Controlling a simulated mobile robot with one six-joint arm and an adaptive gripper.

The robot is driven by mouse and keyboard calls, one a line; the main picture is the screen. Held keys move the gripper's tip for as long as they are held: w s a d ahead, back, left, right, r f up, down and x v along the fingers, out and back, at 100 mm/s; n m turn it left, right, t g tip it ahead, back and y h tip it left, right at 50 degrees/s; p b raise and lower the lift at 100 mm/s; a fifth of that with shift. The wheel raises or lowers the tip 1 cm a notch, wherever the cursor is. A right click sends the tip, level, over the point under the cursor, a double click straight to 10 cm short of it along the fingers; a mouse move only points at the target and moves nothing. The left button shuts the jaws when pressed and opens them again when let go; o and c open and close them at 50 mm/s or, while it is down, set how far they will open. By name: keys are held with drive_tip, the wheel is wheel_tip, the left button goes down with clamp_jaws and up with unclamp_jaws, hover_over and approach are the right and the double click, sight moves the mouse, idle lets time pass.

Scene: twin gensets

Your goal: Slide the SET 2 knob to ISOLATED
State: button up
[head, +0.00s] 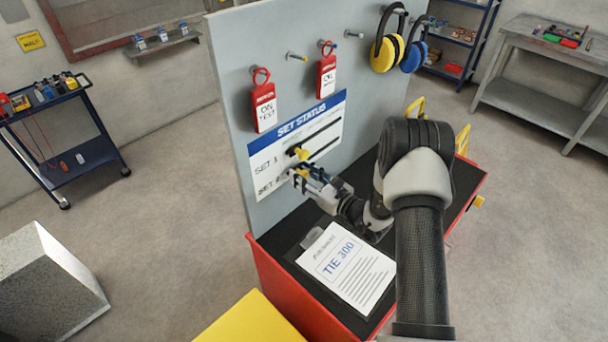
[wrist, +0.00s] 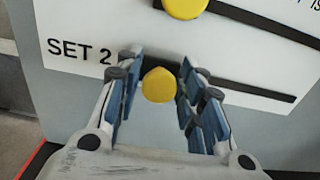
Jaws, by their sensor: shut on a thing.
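The SET STATUS board (head: 264,161) is on the grey upright panel and has slots for SET 1 and SET 2. The yellow SET 2 knob (wrist: 159,86) is near the left end of its slot, beside the SET 2 label. My gripper (head: 299,178) reaches the board from the right in the head view. In the wrist view its blue-padded fingers (wrist: 158,72) stand on both sides of the SET 2 knob, shut on it. In the head view the gripper mostly hides this knob. The ISOLATED wording is not readable.
The yellow SET 1 knob (head: 302,154) sits close above, also in the wrist view (wrist: 185,7). Red tags (head: 265,107) and ear defenders (head: 388,48) hang higher on the panel. A TIE 300 sheet (head: 346,268) lies on the black bench top below. The SET 2 slot (wrist: 262,90) is clear to the right.

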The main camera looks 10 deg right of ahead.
sight(314, 153)
clamp_jaws()
drive_tip(key=w+d+b, duration=0.1)
drive_tip(key=d, duration=0.1)
drive_tip(key=w+d+b, duration=0.1)
drive_tip(key=w+d, duration=0.1)
drive_tip(key=d, duration=0.1)
drive_tip(key=w+d+b, duration=0.2)
drive_tip(key=shift+d, duration=0.3)
drive_tip(key=shift+r, duration=0.1)
drive_tip(key=o, duration=0.6)
unclamp_jaws()
drive_tip(key=shift+a, duration=0.1)
drive_tip(key=v, duration=1.2)
